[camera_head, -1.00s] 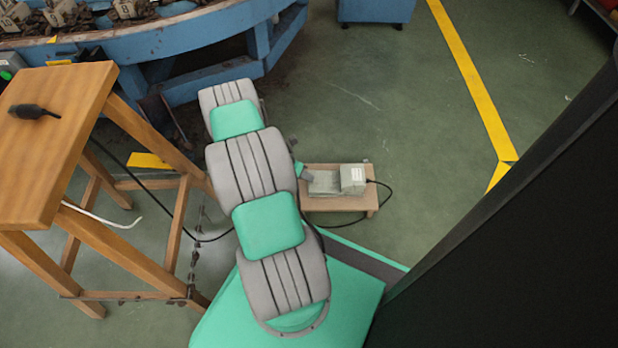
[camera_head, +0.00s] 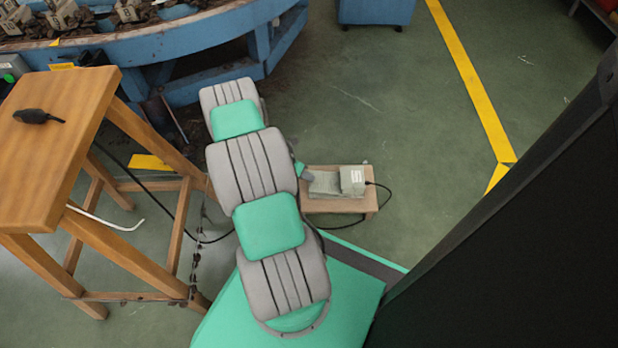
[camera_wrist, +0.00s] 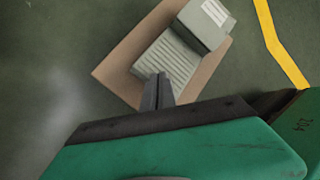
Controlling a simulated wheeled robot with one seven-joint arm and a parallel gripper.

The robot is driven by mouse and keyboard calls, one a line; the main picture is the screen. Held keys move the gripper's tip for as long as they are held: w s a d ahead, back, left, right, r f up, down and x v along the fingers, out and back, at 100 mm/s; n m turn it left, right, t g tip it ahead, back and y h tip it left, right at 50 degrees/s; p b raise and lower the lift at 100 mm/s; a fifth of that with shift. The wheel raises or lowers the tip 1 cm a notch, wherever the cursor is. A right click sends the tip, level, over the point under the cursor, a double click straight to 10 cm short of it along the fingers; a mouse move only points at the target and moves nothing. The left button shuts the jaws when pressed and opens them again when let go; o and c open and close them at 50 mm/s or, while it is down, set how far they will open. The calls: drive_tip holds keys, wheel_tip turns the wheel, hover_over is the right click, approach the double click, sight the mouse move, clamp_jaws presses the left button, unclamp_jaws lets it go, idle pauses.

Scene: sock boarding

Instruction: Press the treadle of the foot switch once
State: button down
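The foot switch (camera_head: 352,180) is a pale grey box with a white label and a ribbed treadle (camera_head: 324,184) on its left side. It sits on a low wooden board (camera_head: 335,205) on the floor. In the wrist view the labelled box (camera_wrist: 207,20) is at the top, with the ribbed treadle (camera_wrist: 170,57) below it. My gripper (camera_wrist: 157,90) has its two narrow dark fingers together, empty, with their tips over the treadle's near edge. Whether they touch it I cannot tell. In the head view my arm hides most of the gripper.
A wooden stool (camera_head: 55,150) stands at the left with a dark handled object (camera_head: 38,116) on it. A black cable (camera_head: 388,195) runs from the switch. A blue machine bench (camera_head: 190,50) is behind. Open green floor lies right of the switch, up to a yellow line (camera_head: 470,80).

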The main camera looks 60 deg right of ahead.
drive_tip(key=shift+s+d+r+p, duration=0.1)
drive_tip(key=shift+s+r+p, duration=0.1)
drive_tip(key=shift+r+p, duration=0.6)
drive_tip(key=shift+r, duration=0.15)
drive_tip(key=shift+s+d+r+p, duration=0.1)
drive_tip(key=shift+s+r+p, duration=0.1)
drive_tip(key=shift+r+p, duration=0.9)
drive_tip(key=shift+s+d+r+p, duration=0.15)
drive_tip(key=shift+r+p, duration=0.65)
drive_tip(key=shift+r, duration=0.55)
